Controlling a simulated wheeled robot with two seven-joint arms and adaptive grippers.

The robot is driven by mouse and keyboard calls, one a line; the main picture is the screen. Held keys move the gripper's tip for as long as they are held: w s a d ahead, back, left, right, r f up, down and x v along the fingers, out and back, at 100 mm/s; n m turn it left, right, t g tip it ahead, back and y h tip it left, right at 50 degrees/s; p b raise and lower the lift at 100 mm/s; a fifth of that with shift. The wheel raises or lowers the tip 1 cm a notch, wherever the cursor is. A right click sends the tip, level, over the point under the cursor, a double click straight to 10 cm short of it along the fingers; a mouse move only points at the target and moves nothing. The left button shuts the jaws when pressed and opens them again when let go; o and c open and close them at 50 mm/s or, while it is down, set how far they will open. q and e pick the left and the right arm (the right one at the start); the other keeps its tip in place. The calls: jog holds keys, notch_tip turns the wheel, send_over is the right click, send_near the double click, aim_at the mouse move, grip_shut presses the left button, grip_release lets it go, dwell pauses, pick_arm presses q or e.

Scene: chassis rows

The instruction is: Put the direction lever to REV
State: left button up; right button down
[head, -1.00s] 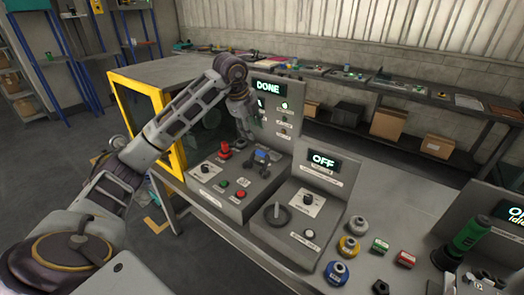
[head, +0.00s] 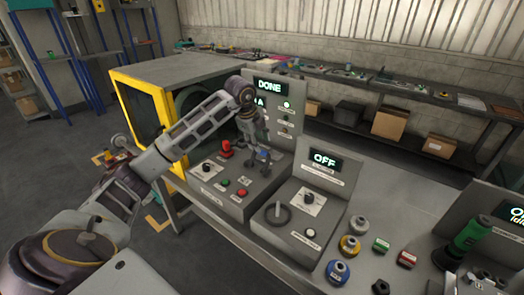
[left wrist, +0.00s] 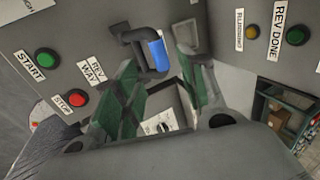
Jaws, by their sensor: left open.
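The lever with a blue grip (head: 263,156) stands on the sloped panel of the left console (head: 236,205), under a display reading DONE. In the left wrist view its blue grip (left wrist: 158,55) sits on a dark bracket, close to a REV WAY label. My left gripper (head: 254,142) is over the lever from above. In the left wrist view the open green-padded fingers (left wrist: 165,68) lie on either side of the blue grip, with a gap showing at the right; contact on the left cannot be told. My right gripper is not in view.
A red knob (head: 227,149) stands left of the lever. Green START (left wrist: 45,58) and red STOP (left wrist: 77,99) buttons are close by. A second console (head: 300,225) with an OFF display and a handwheel stands to the right. Several coloured parts lie on the bench.

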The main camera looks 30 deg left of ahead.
aim_at(263, 151)
pick_arm(q)
jog(key=x, duration=0.4)
jog(key=shift+w+f, duration=0.1)
jog(key=shift+f, duration=0.15)
jog(key=shift+x, duration=0.9)
jog(key=c, duration=0.7)
grip_shut()
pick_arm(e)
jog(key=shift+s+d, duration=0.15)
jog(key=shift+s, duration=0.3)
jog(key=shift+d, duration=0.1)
